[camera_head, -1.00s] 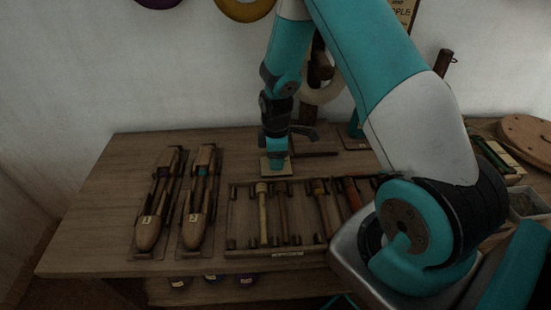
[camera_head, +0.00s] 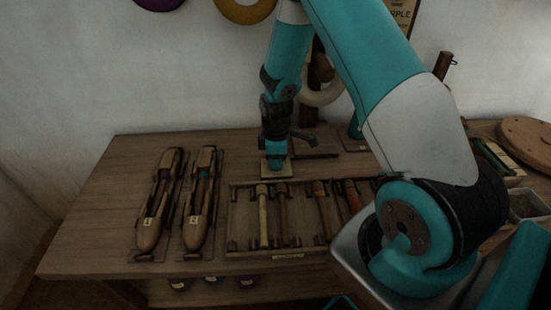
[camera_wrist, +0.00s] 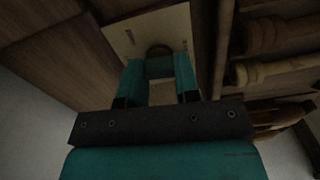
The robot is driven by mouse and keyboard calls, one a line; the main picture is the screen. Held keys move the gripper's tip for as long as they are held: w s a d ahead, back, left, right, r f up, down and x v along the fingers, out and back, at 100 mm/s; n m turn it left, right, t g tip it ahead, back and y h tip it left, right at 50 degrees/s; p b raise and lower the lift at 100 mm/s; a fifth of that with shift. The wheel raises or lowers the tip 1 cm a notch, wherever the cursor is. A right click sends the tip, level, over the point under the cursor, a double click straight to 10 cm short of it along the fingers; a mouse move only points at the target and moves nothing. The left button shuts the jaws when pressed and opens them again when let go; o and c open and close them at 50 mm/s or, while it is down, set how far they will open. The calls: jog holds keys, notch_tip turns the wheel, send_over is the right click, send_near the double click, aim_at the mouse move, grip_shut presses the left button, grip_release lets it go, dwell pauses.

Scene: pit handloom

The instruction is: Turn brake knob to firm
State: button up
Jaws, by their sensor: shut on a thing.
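The brake knob (camera_wrist: 158,49) shows in the wrist view as a small dark rounded shape on a pale plate (camera_wrist: 122,40). My gripper (camera_wrist: 159,66) is shut on it, with one teal finger on each side. Most of the knob is hidden by the fingers, and I cannot read its setting or any marks clearly. In the head view my gripper (camera_head: 275,166) points down at the pale plate (camera_head: 287,174), near the back middle of the wooden table. The knob itself is hidden there.
A rack (camera_head: 229,222) of several wooden rods lies just in front of the plate. Two shuttles, one on the left (camera_head: 151,228) and one beside it (camera_head: 196,226), lie left of the rack. A round wooden disc (camera_head: 528,136) is at far right. The table's left end is bare.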

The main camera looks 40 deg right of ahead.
jog(key=m+p, duration=0.1)
jog(key=m, duration=0.5)
jog(key=shift+w+r+p, duration=0.1)
jog(key=shift+p, duration=0.3)
jog(key=m+p, duration=0.1)
jog(key=m, duration=0.3)
jog(key=shift+m, duration=0.4)
jog(key=o, duration=0.9)
notch_tip(320, 180, up, 17)
jog(key=shift+r+p, duration=0.15)
jog(key=shift+p, duration=0.5)
